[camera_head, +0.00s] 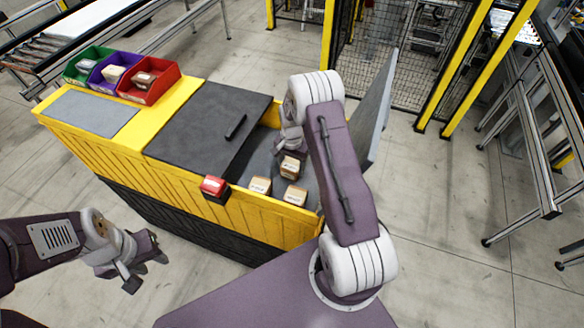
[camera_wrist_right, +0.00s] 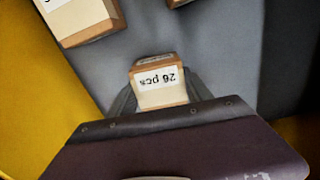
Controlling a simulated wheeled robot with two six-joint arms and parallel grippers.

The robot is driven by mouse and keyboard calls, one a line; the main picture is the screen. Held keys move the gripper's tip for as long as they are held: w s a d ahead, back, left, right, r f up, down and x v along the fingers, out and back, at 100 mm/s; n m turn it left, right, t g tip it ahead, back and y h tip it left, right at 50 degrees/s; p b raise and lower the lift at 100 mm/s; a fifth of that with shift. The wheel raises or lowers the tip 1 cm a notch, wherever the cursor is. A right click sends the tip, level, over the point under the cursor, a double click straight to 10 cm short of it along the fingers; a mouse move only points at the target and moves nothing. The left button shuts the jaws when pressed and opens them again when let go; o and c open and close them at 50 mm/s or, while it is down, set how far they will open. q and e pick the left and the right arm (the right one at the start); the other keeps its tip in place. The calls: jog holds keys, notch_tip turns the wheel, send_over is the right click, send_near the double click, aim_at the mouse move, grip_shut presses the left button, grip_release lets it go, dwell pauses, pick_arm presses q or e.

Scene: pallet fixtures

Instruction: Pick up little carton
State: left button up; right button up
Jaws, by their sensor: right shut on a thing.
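Several little cartons, tan with white labels, lie in the open compartment of the yellow cabinet (camera_head: 150,165). In the head view, one carton (camera_head: 260,186) is near the front wall, another (camera_head: 295,195) to its right, and a third (camera_head: 290,167) farther back by my right gripper (camera_head: 284,146). In the right wrist view, the gripper is shut on a little carton (camera_wrist_right: 158,86) labelled "26 pcs", seen upside down. The purple gripper body hides its lower part. My left gripper (camera_head: 147,272) is open and empty, in front of the cabinet.
Red (camera_head: 150,80), purple (camera_head: 112,72) and green (camera_head: 86,64) bins with small goods stand on the cabinet's back left. A dark sliding lid (camera_head: 205,120) covers its middle. A raised grey panel (camera_head: 378,105) stands right of my right arm. A red box (camera_head: 214,187) is at the front edge.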

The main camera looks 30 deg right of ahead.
aim_at(292, 164)
notch_tip(292, 164, up, 10)
jog(key=shift+f+b, duration=0.15)
jog(key=shift+b, duration=1)
